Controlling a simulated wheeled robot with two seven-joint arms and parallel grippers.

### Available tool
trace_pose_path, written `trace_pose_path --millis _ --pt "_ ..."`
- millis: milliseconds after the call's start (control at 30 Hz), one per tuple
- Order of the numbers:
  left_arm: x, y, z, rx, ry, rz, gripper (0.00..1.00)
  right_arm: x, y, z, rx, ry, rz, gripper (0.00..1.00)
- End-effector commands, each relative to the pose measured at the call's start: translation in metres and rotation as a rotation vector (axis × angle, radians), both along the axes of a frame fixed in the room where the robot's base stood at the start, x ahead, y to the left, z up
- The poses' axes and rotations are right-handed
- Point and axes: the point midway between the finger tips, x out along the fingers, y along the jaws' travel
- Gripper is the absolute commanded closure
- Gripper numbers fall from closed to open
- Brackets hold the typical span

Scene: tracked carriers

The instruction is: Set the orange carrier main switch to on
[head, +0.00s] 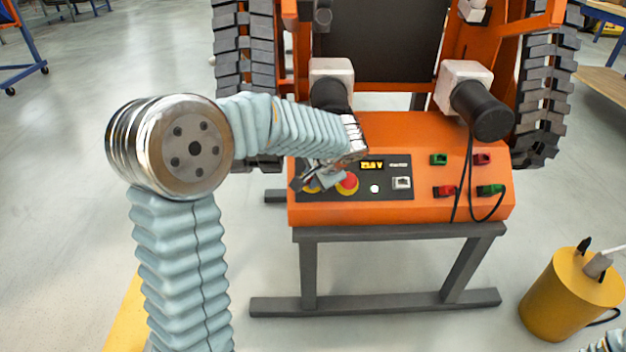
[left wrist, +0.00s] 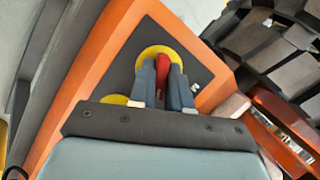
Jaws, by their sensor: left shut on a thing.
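The orange carrier (head: 400,215) has a control panel on its front, with a black plate at the left. The main switch, a red handle on a yellow disc (head: 312,188), is at the left of that plate, mostly hidden by my left gripper (head: 308,180). In the left wrist view the red handle (left wrist: 162,72) stands between the two fingers of my left gripper (left wrist: 164,82), which is shut on it. Part of a second yellow disc (left wrist: 115,99) shows beside the gripper. My right gripper is not in view.
A red mushroom button (head: 347,184) sits just right of the switch. A lit display (head: 372,165) and several red and green sockets lie further right. Black cables hang over the panel. A yellow drum (head: 560,300) stands on the floor at the right.

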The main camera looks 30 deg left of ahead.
Motion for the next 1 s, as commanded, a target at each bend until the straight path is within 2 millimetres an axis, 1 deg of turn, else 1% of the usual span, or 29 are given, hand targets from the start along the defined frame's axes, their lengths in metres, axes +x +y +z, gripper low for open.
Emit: trace_pose_path --millis 200,500,733,1000 --pt "0.001 -0.002 -0.001 0.106 0.061 -0.152 1.0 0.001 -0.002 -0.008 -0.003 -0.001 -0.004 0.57" --pt "0.0 -0.002 -0.001 0.216 0.13 -0.308 1.0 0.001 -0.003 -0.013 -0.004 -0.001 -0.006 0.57" --pt "0.0 -0.003 -0.001 0.261 0.157 -0.372 1.0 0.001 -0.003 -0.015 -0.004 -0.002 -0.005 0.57" --pt "0.0 -0.003 -0.001 0.278 0.167 -0.396 1.0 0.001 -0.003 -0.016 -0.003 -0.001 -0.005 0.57"
